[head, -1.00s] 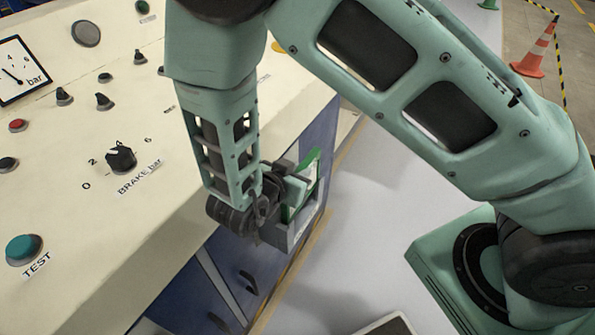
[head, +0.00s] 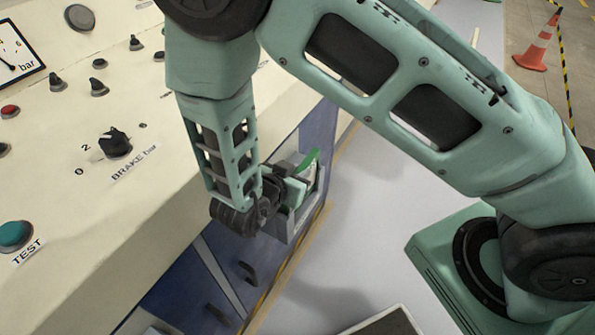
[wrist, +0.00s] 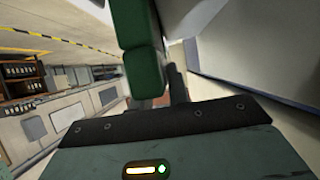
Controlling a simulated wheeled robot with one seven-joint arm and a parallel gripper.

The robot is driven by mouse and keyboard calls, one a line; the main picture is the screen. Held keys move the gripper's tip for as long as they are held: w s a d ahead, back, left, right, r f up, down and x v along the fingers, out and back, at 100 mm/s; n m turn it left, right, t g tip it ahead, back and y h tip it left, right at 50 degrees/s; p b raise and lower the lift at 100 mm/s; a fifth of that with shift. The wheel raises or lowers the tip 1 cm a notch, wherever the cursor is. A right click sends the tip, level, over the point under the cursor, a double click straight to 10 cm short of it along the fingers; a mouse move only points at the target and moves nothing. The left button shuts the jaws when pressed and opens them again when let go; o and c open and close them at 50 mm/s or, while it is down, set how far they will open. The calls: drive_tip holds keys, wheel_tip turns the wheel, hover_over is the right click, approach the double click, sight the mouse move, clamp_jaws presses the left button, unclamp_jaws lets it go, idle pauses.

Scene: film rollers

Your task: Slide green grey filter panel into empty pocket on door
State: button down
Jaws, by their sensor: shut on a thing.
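My gripper (head: 292,190) is shut on the green grey filter panel, at the side of the console's blue door. The panel's curved green edge (head: 309,159) shows just beyond the fingers; the rest is mostly hidden behind my gripper. A grey pocket frame (head: 290,225) on the door lies directly around and below the fingers. The panel is at this frame, but I cannot tell how deep it sits in it. In the wrist view a dark green block (wrist: 143,72) is close to the camera, beside a pale grey surface (wrist: 198,18).
The cream console (head: 110,220) with knobs and a gauge fills the left. Its blue front (head: 205,270) has black handles (head: 248,272). An orange cone (head: 538,48) stands far right by striped tape.

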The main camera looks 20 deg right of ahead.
drive_tip(key=shift+f+b, duration=0.4)
drive_tip(key=shift+f, duration=0.4)
drive_tip(key=c, duration=1.3)
unclamp_jaws()
drive_tip(key=shift+o, duration=0.2)
drive_tip(key=p+v, duration=0.1)
drive_tip(key=v, duration=1.6)
drive_tip(key=shift+a, duration=0.15)
drive_tip(key=shift+r, duration=0.1)
